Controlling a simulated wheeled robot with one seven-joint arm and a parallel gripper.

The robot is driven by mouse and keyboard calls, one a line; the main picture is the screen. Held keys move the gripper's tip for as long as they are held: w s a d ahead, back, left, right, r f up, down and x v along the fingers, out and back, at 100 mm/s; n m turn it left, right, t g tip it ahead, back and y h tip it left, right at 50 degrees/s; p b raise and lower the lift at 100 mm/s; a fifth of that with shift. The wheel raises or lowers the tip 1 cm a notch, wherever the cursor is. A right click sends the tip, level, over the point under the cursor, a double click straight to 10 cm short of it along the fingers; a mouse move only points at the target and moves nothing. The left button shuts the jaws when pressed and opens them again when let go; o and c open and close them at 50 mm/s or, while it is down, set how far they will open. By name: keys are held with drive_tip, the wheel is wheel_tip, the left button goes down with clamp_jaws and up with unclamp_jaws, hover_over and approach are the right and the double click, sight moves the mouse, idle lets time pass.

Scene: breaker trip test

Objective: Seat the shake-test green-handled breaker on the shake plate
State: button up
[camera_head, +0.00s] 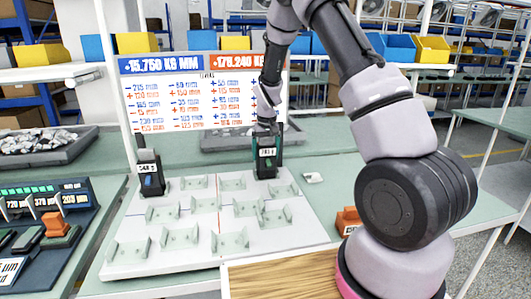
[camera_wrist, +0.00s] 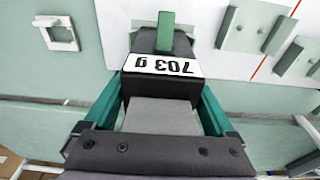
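The green-handled breaker (camera_wrist: 165,64) is dark, with a white label reading 703 g and a green handle. My gripper (camera_wrist: 163,88) has its teal fingers against both sides of it. In the head view the breaker (camera_head: 266,165) is upright at the far right corner of the white shake plate (camera_head: 160,255), below my gripper (camera_head: 267,137). Its lower end is at plate level; I cannot tell whether it is fully down in a holder. A dark breaker with a blue handle (camera_head: 150,178) stands at the plate's far left corner.
Several empty clear holders (camera_head: 180,237) cover the plate. A white clip (camera_head: 313,178) and an orange block (camera_head: 348,219) lie to its right. A display board (camera_head: 190,95) and a grey tray (camera_head: 225,138) stand behind. A dark console (camera_head: 45,225) is at left.

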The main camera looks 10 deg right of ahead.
drive_tip(key=r, duration=0.3)
drive_tip(key=s+r, duration=0.1)
drive_tip(key=r, duration=0.6)
drive_tip(key=shift+s+r, duration=0.3)
drive_tip(key=shift+r, duration=0.1)
drive_tip(key=shift+r, duration=0.1)
drive_tip(key=s+d+r+m+t+y, duration=0.2)
drive_tip(key=s+d+r, duration=0.2)
drive_tip(key=s+r, duration=1.15)
drive_tip(key=s+d+r+m+t, duration=0.1)
drive_tip(key=s+r, duration=0.2)
drive_tip(key=s, duration=0.5)
drive_tip(key=s+r+m+t, duration=0.1)
drive_tip(key=s+r+t, duration=0.1)
drive_tip(key=s, duration=0.6)
drive_tip(key=shift+d+r, duration=0.4)
drive_tip(key=shift+r, duration=0.2)
